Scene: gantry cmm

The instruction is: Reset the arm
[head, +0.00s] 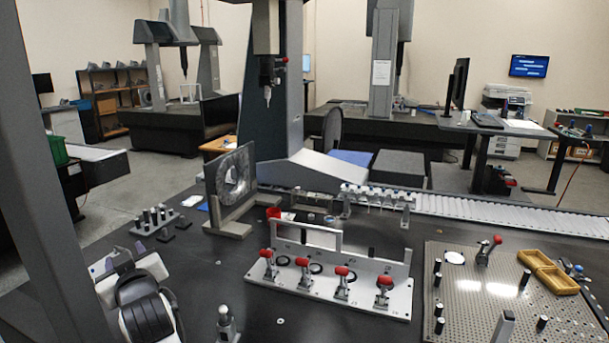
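Part of my arm, white and black, shows at the lower left of the head view, above the dark granite table (225,262). The light grey end of it points away from the camera. I cannot make out the fingertips of my gripper, so I cannot see whether it is open or shut. I see nothing held at this end of the arm.
A white fixture with several red-tipped toggle clamps (326,284) stands mid-table. A perforated plate (475,300) with pins and a yellow tray (548,272) lies right. An upright plate with a round part (232,180) and a probe (268,90) are behind. A pin block (153,220) stands left.

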